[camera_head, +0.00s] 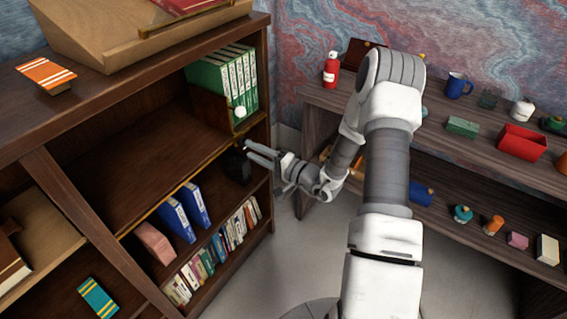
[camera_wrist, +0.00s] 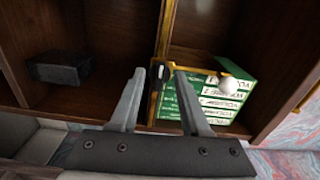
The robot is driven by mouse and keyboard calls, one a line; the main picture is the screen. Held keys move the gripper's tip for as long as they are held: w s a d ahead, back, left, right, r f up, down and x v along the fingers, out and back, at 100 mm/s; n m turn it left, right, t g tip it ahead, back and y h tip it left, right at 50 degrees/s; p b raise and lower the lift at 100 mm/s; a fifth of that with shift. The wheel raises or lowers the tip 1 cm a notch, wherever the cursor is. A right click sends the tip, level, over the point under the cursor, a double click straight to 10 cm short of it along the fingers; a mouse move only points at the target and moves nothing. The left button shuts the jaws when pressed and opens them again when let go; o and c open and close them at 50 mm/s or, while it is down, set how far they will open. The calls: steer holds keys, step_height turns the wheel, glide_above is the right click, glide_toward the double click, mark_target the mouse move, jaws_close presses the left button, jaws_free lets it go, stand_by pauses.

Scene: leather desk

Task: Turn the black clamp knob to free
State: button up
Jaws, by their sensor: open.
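A small dark piece (camera_wrist: 155,78) with a pale spot shows between my fingertips in the wrist view, at the gold rail (camera_wrist: 166,30) beside the green volumes. It may be the black clamp knob, but its shape and turn are unclear. My gripper (camera_wrist: 160,70) is open, with one finger on each side of that piece; contact cannot be told. In the head view my gripper (camera_head: 248,149) is at the right end of the brown bookcase, just below the green volumes (camera_head: 222,82). A white ball (camera_wrist: 232,82) sits on the gold bracket by these volumes.
A black box-like object (camera_wrist: 58,68) stands on the shelf to the left in the wrist view; it also shows in the head view (camera_head: 238,163). Blue binders (camera_head: 185,212) stand lower. The shelf left of my gripper is mostly bare.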

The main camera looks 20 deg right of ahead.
steer(key=p+v, duration=0.1)
steer(key=v, duration=1.4)
steer(key=shift+s+d+p, duration=0.2)
steer(key=shift+s+p, duration=0.05)
steer(key=shift+p, duration=0.05)
